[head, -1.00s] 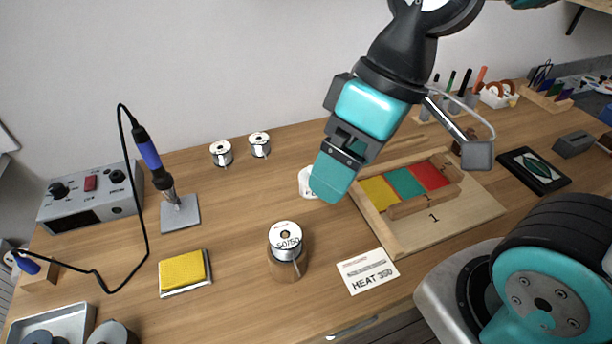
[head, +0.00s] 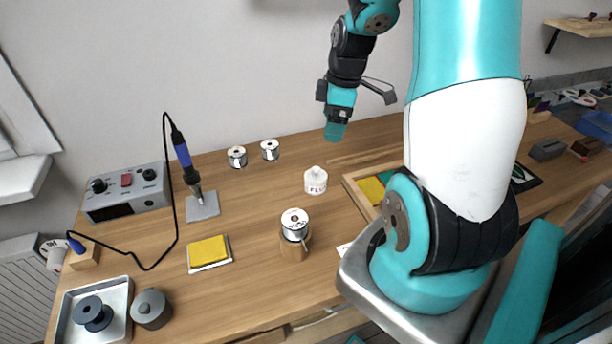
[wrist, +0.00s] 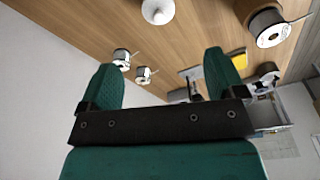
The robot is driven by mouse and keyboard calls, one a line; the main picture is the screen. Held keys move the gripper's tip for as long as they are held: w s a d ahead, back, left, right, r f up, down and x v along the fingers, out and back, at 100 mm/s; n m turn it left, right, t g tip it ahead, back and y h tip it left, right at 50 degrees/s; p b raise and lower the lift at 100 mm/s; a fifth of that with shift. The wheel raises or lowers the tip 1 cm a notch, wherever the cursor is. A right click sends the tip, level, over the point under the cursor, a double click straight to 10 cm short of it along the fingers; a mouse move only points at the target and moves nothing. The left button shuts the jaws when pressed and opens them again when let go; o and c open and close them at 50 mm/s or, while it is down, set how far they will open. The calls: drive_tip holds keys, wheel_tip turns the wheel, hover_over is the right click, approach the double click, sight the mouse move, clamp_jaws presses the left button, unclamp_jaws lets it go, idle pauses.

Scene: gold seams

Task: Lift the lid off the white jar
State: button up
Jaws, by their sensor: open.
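The white jar (head: 315,184) stands upright on the wooden bench, with lettering on its front and its knobbed white lid (head: 315,171) on top. In the wrist view the jar (wrist: 158,11) shows at the top edge, partly cut off, beyond the gap between the fingers. My gripper (head: 335,133) is raised above the bench, behind and a little right of the jar, and apart from it. In the wrist view the two green fingers of my gripper (wrist: 165,75) are spread wide with nothing between them.
A solder spool (head: 294,223) on a wooden holder stands in front of the jar. Two small spools (head: 237,157) (head: 270,150) stand behind left. A soldering iron (head: 184,160) stands upright farther left. A wooden tray with coloured pads (head: 371,190) lies to the right.

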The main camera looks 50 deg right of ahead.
drive_tip(key=p, duration=0.1)
approach(317, 168)
drive_tip(key=f, duration=0.5)
drive_tip(key=shift+s+a, duration=0.2)
drive_tip(key=shift+a, duration=0.05)
drive_tip(key=shift+w+a+f+p, duration=0.1)
drive_tip(key=shift+w+f+p, duration=0.2)
drive_tip(key=shift+f, duration=0.6)
drive_tip(key=shift+w+a+f+p, duration=0.15)
drive_tip(key=shift+w+f+p, duration=0.15)
drive_tip(key=shift+f, duration=0.6)
drive_tip(key=shift+w+a+f+p, duration=0.1)
drive_tip(key=shift+w+f+p, duration=0.15)
drive_tip(key=shift+f, duration=0.65)
drive_tip(key=c, duration=1)
